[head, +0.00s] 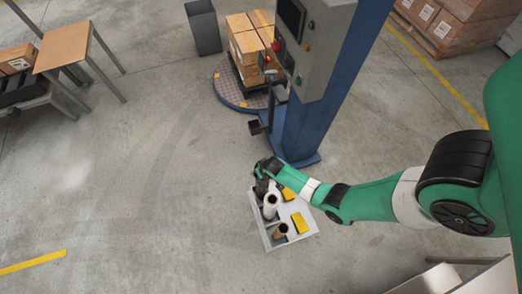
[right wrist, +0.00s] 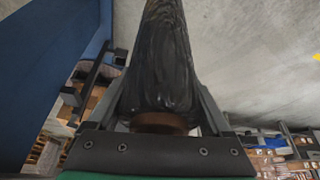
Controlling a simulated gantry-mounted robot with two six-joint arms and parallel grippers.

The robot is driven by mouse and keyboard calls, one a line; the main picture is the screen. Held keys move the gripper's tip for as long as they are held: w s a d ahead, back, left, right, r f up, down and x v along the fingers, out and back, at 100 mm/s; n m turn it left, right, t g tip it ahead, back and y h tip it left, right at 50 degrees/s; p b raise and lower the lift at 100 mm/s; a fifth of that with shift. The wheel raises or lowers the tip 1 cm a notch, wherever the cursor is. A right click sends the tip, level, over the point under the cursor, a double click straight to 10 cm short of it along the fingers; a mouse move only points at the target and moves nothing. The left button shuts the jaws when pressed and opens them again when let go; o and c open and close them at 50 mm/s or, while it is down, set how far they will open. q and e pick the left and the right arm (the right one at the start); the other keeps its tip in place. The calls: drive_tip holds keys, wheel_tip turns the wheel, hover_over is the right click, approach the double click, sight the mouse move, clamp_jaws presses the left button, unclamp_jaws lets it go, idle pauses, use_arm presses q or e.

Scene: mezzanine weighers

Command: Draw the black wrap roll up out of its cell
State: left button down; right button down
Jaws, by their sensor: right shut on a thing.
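The black wrap roll (right wrist: 162,60) fills the middle of the right wrist view, with its brown core end (right wrist: 165,122) close to my gripper. My right gripper (right wrist: 165,100) is shut on it, one finger on each side. The roll's far end runs out of the frame. In the head view my right gripper (head: 266,167) is at the back left corner of the white divided box (head: 268,235). The black roll (head: 261,187) shows there as a small dark shape below it. Whether its lower end is inside the cell cannot be told. My left gripper is not in view.
The box also holds a white roll (head: 270,205), a brown roll (head: 281,230) and yellow packs (head: 299,223). A blue column (head: 310,125) stands close behind, beside a turntable (head: 228,92) with cartons (head: 250,40).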

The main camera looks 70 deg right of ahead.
drive_tip(key=shift+w+r+p, duration=0.1)
drive_tip(key=shift+r+p, duration=2.5)
drive_tip(key=shift+r, duration=0.4)
